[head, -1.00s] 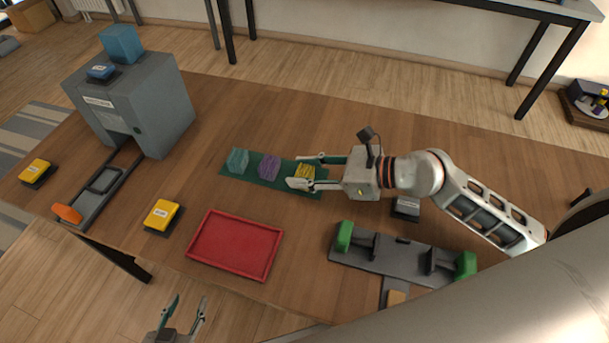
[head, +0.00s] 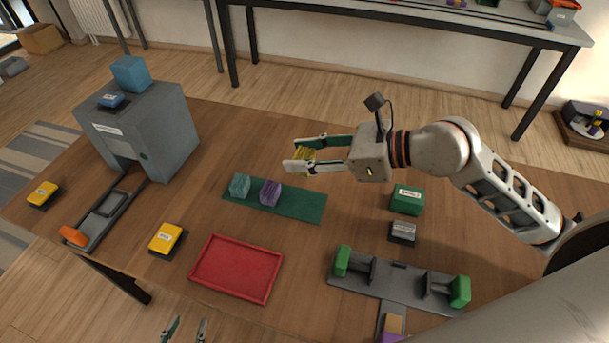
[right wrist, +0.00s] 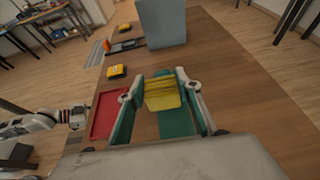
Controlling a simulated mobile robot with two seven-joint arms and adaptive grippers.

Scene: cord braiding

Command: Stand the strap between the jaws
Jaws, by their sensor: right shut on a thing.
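My right gripper (head: 312,155) is shut on a yellow strap bundle (head: 305,154) and holds it above the table. The yellow strap also shows between the fingers in the right wrist view (right wrist: 162,94). A clamp fixture (head: 401,282) with two green-ended jaws, the left one (head: 342,261) and the right one (head: 460,291), sits at the table's front right. The space between its jaws looks empty. My left gripper (head: 185,332) is at the bottom edge of the head view, its fingers apart and nothing seen between them, in front of the table.
A teal bundle (head: 240,185) and a purple bundle (head: 270,192) sit on a green mat (head: 305,205). A red tray (head: 238,268) lies in front. A grey machine (head: 160,135) stands at the left. A green block (head: 407,200) and a grey block (head: 402,231) stand behind the fixture.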

